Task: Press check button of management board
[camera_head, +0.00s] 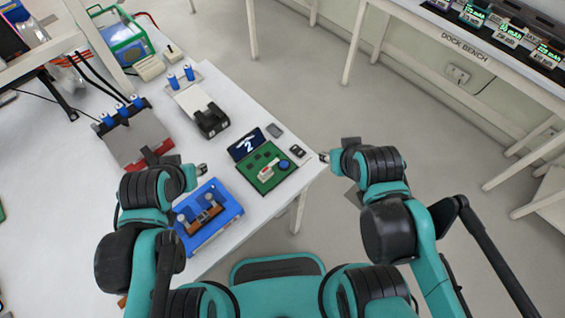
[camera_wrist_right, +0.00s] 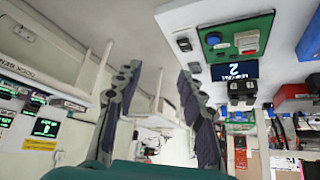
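The green management board (camera_head: 258,181) lies near the table's right corner, with a dark display (camera_head: 246,145) reading "2" at its upper edge. A blue round button (camera_head: 284,164) is on its right part, with a pale part and a small red part beside it; I cannot read which is labelled check. In the right wrist view the board (camera_wrist_right: 262,47) appears upside down, upper right, with the blue button (camera_wrist_right: 213,38). My right gripper (camera_head: 325,157) is open and empty, right of the board beyond the table corner. My left gripper (camera_head: 201,170) is left of the board; its fingers are too small to judge.
A blue tray (camera_head: 232,210) with brown and grey parts sits left of the board. A grey unit with a black block (camera_head: 210,120) stands behind. Open floor lies right of the table; the dock bench (camera_head: 465,45) is farther off.

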